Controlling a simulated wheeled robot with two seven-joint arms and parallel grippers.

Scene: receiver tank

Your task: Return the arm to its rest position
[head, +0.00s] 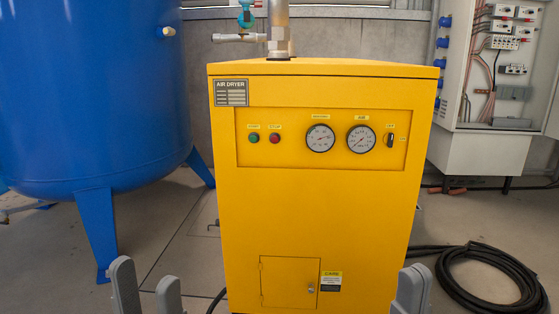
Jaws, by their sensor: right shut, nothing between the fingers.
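My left gripper (146,278) shows at the bottom left edge, its two grey fingers upright and apart with nothing seen between them. My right gripper (414,280) shows at the bottom edge right of centre, its grey fingers together and holding nothing. Both grippers appear low in the picture, on either side of the lower part of the yellow air dryer (320,215). Only the fingers show; the rest of both arms is out of view.
The dryer's front has two gauges, green and red buttons and a black switch (391,140). A blue tank (90,90) stands on legs at the left. An open electrical cabinet (495,70) hangs at the right. A black hose (490,275) lies coiled on the floor.

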